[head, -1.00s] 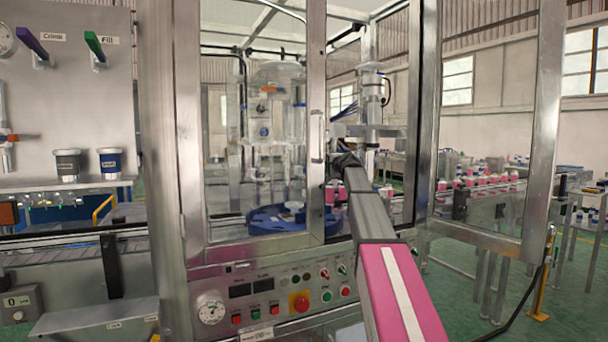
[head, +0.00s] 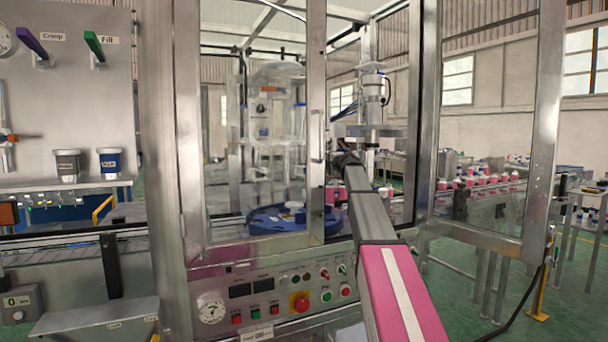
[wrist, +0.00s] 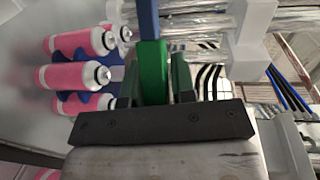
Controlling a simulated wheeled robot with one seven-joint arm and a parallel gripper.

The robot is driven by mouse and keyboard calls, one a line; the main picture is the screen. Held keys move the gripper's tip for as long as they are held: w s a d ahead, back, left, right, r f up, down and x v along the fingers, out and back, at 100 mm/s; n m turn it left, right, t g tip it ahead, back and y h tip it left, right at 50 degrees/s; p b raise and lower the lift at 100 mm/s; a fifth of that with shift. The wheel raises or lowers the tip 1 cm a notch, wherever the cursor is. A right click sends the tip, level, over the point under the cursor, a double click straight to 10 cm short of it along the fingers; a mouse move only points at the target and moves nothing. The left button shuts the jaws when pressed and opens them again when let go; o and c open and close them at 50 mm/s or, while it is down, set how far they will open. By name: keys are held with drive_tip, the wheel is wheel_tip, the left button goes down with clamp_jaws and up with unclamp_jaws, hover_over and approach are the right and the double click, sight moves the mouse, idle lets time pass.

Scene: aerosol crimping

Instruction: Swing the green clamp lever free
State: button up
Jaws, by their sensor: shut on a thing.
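The green clamp lever (wrist: 153,70) stands upright in the middle of the wrist view, between the two dark fingers of my gripper (wrist: 157,82). The gripper is shut on it. A blue bar (wrist: 148,20) continues above the green part toward the top edge. In the head view my gripper (head: 346,160) is a small dark shape inside the machine's open doorway, at the far end of my arm. The clamp lever cannot be made out there.
Pink cans (wrist: 75,76) lie close left of the lever in the wrist view. Clear cylinders (wrist: 195,25) are at upper right. In the head view, a metal door post (head: 316,130) stands left of my arm and an open door panel (head: 487,130) right.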

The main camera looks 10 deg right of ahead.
drive_tip(key=shift+w+r, duration=0.15)
drive_tip(key=shift+r, duration=0.1)
drive_tip(key=shift+w+d, duration=0.1)
drive_tip(key=shift+w, duration=1.15)
drive_tip(key=shift+w, duration=0.4)
drive_tip(key=o, duration=0.7)
drive_tip(key=shift+f, duration=0.1)
drive_tip(key=shift+s, duration=0.15)
drive_tip(key=shift+f+v, duration=0.2)
drive_tip(key=shift+v, duration=0.85)
drive_tip(key=shift+f+v, duration=0.2)
drive_tip(key=shift+v, duration=0.8)
drive_tip(key=shift+f+v, duration=0.2)
drive_tip(key=shift+v, duration=0.85)
